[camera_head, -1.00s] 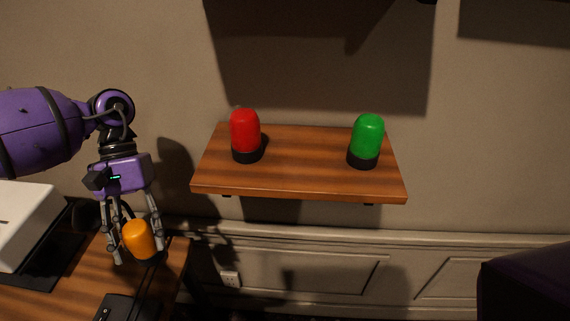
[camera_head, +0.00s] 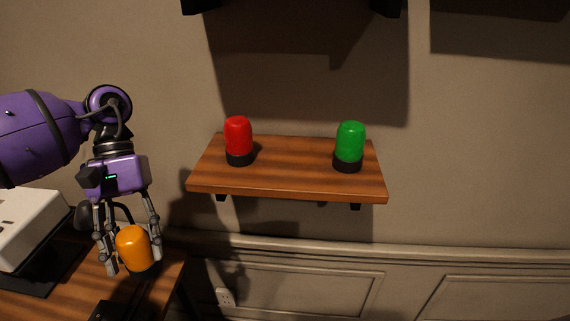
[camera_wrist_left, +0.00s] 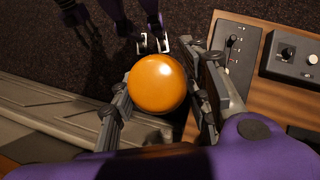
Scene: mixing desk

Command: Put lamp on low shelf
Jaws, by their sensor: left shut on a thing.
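An orange lamp (camera_head: 133,246) with a dark base is held between the fingers of my left gripper (camera_head: 128,262), above the desk's edge at the lower left. In the left wrist view the orange dome (camera_wrist_left: 158,83) sits between the fingers of my left gripper (camera_wrist_left: 165,100). The low shelf (camera_head: 290,184) is a wooden board on the wall, to the right of and higher in the picture than the gripper. A red lamp (camera_head: 238,137) stands on its left part and a green lamp (camera_head: 350,146) on its right part.
The wooden desk (camera_head: 70,298) carries a white box-shaped device (camera_head: 28,226) at the left. Control panels (camera_wrist_left: 290,55) show in the left wrist view. The shelf is bare between the two lamps.

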